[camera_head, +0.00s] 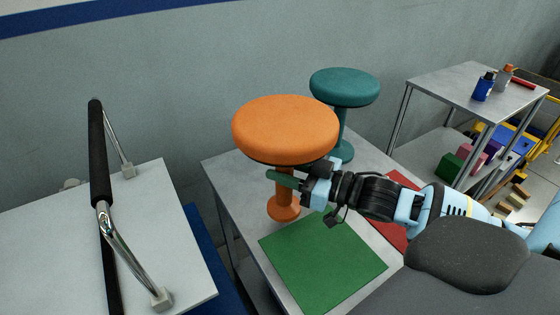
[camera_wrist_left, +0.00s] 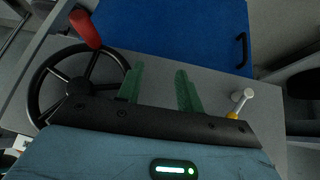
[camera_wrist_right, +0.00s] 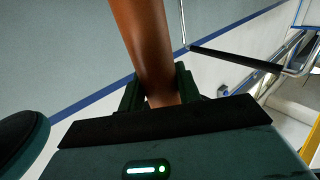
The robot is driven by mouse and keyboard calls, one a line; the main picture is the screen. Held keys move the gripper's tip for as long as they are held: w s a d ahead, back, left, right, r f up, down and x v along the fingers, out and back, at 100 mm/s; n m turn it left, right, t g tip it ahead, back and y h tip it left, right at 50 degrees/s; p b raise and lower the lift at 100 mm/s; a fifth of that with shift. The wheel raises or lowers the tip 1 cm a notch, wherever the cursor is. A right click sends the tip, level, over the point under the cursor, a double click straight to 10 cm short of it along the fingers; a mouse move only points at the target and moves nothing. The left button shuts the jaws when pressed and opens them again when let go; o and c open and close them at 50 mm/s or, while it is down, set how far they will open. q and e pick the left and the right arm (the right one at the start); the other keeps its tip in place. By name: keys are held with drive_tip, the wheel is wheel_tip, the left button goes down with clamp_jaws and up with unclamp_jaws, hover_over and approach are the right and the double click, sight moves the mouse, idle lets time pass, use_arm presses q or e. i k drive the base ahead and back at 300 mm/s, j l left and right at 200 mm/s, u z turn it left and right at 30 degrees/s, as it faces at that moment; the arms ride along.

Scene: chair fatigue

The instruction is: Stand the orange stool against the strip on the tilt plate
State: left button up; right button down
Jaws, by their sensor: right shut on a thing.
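The orange stool (camera_head: 286,128) is upright over the grey table, just behind the green mat (camera_head: 322,262); I cannot tell whether its base touches the tabletop. My right gripper (camera_head: 284,180) is shut on its stem below the seat. The stem (camera_wrist_right: 148,45) runs between the fingers in the right wrist view. A pale plate (camera_head: 172,225) with a black-gripped metal rail (camera_head: 99,155) lies at the left; it may be the tilt plate. I cannot make out a strip on it. My left gripper (camera_wrist_left: 160,88) is open and empty, outside the head view.
A teal stool (camera_head: 345,88) stands behind the orange one. A red mat (camera_head: 393,235) lies under my right arm. A trolley (camera_head: 450,82) with bottles and blocks stands at the right. The left wrist view shows a handwheel (camera_wrist_left: 62,68) with a red knob and a blue panel (camera_wrist_left: 180,30).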

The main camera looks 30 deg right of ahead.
sight(78, 251)
drive_tip(key=k+l, duration=0.75)
drive_tip(key=k, duration=0.1)
